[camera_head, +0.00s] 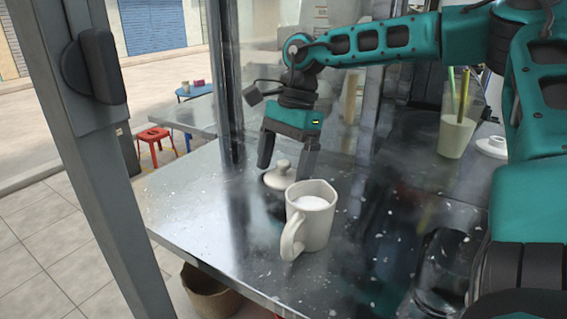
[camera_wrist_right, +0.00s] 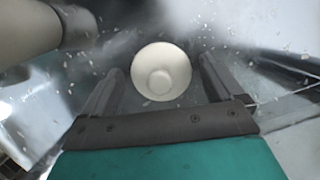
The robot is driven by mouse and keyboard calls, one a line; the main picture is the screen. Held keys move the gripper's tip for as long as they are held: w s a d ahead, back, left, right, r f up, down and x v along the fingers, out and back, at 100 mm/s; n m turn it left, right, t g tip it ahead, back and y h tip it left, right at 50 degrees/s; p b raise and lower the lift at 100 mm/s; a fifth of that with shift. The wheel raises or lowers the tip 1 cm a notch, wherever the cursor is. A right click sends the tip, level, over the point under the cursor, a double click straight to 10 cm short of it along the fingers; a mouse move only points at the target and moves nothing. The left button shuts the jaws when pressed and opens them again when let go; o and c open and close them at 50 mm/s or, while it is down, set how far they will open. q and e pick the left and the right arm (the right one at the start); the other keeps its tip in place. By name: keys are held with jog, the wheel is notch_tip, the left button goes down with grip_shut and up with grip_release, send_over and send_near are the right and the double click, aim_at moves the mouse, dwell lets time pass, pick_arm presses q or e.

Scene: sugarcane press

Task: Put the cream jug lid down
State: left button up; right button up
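The cream jug lid (camera_head: 279,178), a pale round lid with a knob, appears to lie on the metal table just behind the cream jug (camera_head: 317,222). The jug stands upright, without a lid, with white contents showing and its handle toward the front left. My right gripper (camera_head: 287,160) is above the lid, pointing down, with its fingers apart on either side of it. In the right wrist view the lid (camera_wrist_right: 161,72) sits between the two fingers, with a gap showing on each side. My left gripper is not in view.
The metal table (camera_head: 190,205) is wet and strewn with pale flecks; its left part is clear. A pitcher (camera_head: 456,135) with pale liquid and sticks stands at the back right, beside another white lid (camera_head: 492,146). A metal post (camera_head: 95,150) rises at the left.

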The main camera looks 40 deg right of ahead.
aim_at(295, 170)
jog(key=shift+o, duration=0.4)
jog(key=shift+d+r, duration=0.1)
jog(key=shift+r, duration=0.35)
jog(key=p+v, duration=0.2)
jog(key=v, duration=0.9)
jog(key=shift+r, duration=0.2)
